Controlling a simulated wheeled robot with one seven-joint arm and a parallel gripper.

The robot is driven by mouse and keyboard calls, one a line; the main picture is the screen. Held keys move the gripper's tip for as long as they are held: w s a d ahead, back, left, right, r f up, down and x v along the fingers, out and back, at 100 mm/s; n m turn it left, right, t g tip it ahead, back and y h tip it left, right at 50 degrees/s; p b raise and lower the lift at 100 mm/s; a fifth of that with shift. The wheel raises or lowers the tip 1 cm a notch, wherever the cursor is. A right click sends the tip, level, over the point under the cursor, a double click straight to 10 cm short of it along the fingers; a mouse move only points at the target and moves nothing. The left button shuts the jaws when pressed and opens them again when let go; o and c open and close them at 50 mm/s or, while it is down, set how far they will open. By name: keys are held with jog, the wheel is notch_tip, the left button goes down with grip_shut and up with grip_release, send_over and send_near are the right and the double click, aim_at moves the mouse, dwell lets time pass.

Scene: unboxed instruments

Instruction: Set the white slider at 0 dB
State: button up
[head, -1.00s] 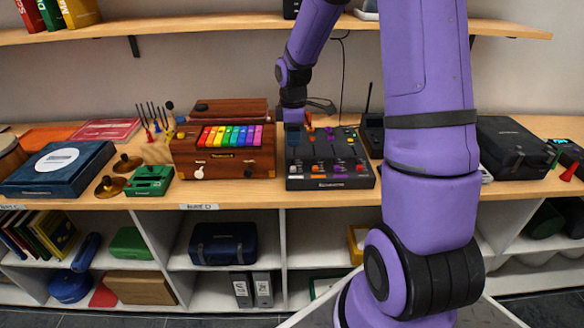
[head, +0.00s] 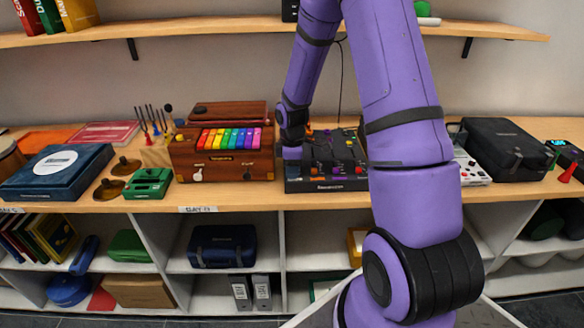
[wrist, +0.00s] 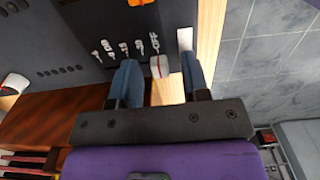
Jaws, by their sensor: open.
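The white slider (wrist: 158,66) has a red line across its cap. In the wrist view it stands by the OFF end of the printed scale (wrist: 125,46) on the dark mixer (wrist: 72,28). My gripper (wrist: 157,78) is open, with one blue finger on each side of the cap and visible gaps between. I cannot tell how deep the fingertips are. In the head view my gripper (head: 291,153) is low over the front left of the mixer (head: 325,185), and my arm hides the white slider there.
A wooden instrument (head: 222,160) with coloured keys stands close to the mixer's left. The table's front edge (head: 240,203) is just ahead of the mixer. A black case (head: 505,150) stands further right.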

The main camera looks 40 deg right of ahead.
grip_shut()
jog(key=shift+w+d, duration=0.65)
jog(key=shift+w, duration=0.35)
jog(key=shift+w+d, duration=0.6)
jog(key=shift+w, duration=0.35)
grip_release()
jog(key=shift+r, duration=0.15)
notch_tip(320, 180, up, 10)
jog(key=shift+r, duration=0.25)
